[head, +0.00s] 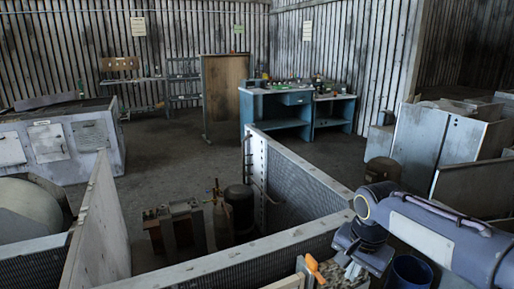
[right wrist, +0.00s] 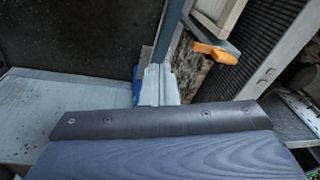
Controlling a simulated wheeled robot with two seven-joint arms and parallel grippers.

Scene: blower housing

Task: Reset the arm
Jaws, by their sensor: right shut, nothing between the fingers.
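My right arm comes in from the right in the head view, bent down at the wrist. My right gripper (head: 353,269) is low in the picture, just right of the grey housing panels. It also shows in the right wrist view (right wrist: 157,72), where its fingers are together with nothing between them. An orange-handled item (head: 315,268) is to the left of the gripper in the head view. In the right wrist view the orange handle (right wrist: 215,52) is beyond and to the right of the fingertips, apart from them. My left gripper is not in view.
The open metal housing (head: 290,180) has thin upright walls close to my right arm. A dark cylindrical motor (head: 239,208) stands inside. A dark blue bin (head: 411,272) is below the arm. Blue workbenches (head: 275,110) stand at the back, with clear floor (head: 165,150) to their left.

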